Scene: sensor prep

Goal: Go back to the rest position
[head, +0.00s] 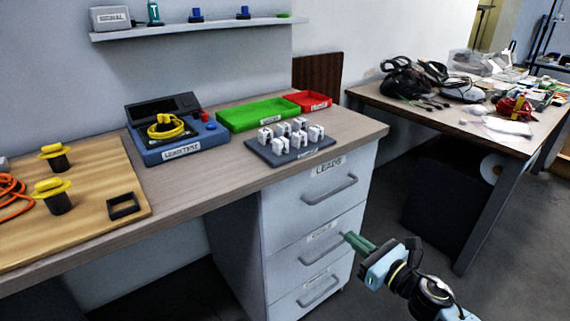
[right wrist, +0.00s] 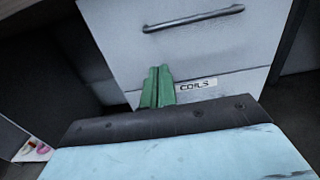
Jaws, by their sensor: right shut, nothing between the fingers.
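My right gripper (head: 348,238) is shut and empty, in front of the right part of the desk's drawer stack. Its green fingers lie together in the right wrist view (right wrist: 158,86), beside the COILS label (right wrist: 197,85). The drawers labelled LEADS (head: 290,205) and COILS (head: 285,253) and the lowest drawer (head: 290,295) look closed. Whether the fingertips touch the drawer front cannot be told. My left gripper is not in the head view.
The desk holds a blue lead tester (head: 185,150) with a yellow coil, a green tray (head: 258,113), a red tray (head: 308,100), a dark rack (head: 262,152) of white clips and a wooden board (head: 90,225). A cluttered table (head: 440,120) stands right. Floor (head: 400,215) shows between them.

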